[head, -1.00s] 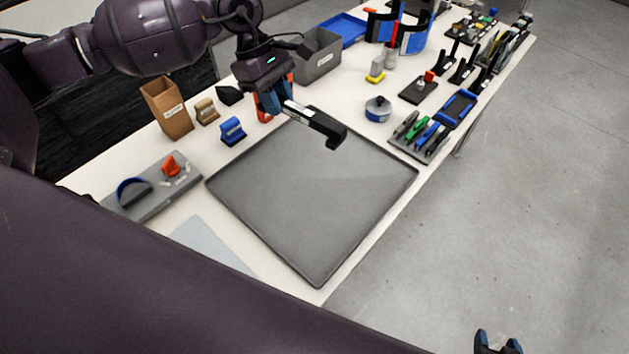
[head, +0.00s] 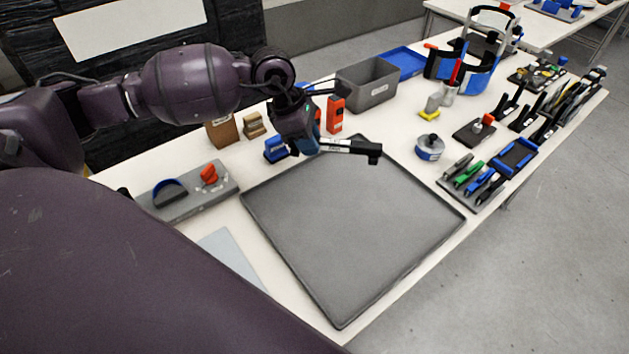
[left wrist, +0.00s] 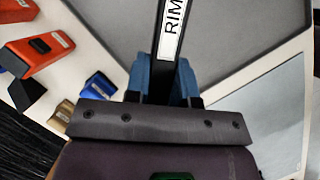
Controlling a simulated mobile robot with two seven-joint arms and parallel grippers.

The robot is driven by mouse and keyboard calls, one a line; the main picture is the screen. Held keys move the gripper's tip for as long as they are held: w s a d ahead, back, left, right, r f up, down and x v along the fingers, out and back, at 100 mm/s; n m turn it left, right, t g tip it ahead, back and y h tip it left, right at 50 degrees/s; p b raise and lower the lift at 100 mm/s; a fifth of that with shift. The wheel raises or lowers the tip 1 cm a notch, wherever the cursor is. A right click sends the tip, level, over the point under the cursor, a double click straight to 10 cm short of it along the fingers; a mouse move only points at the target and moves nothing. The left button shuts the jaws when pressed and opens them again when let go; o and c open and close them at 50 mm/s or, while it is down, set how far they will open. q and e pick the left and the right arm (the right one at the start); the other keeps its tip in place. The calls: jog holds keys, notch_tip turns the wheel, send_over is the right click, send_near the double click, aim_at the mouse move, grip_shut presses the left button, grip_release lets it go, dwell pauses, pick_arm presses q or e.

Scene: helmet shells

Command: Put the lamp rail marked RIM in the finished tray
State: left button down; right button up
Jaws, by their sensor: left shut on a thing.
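My left gripper (head: 314,146) is shut on a black lamp rail (head: 366,149) with a white label, held over the far left part of the large grey mat. In the left wrist view the rail (left wrist: 158,38) stands between the blue fingers of the gripper (left wrist: 168,84), and its label reads RIM. The rail's hooked end points right in the head view. A blue tray (head: 408,61) lies at the back, and a labelled grey bin (head: 367,86) stands in front of it; I cannot read which is the finished tray. My right gripper is out of view.
The raised-rim grey mat (head: 350,225) is bare. Orange (head: 335,115) and blue (head: 275,149) blocks stand near my left gripper. A round blue-and-white container (head: 430,148) and a rack of coloured tools (head: 476,180) lie to the right.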

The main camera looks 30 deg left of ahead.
aim_at(316, 189)
pick_arm(q)
notch_tip(316, 189, down, 12)
jog(key=shift+r+b, duration=0.1)
jog(key=shift+b, duration=0.45)
jog(key=shift+f, duration=0.2)
jog(key=c, duration=1)
grip_release()
jog(key=shift+o, duration=0.2)
jog(key=p+v, duration=0.1)
jog(key=v, duration=1.1)
jog(key=shift+r, duration=0.15)
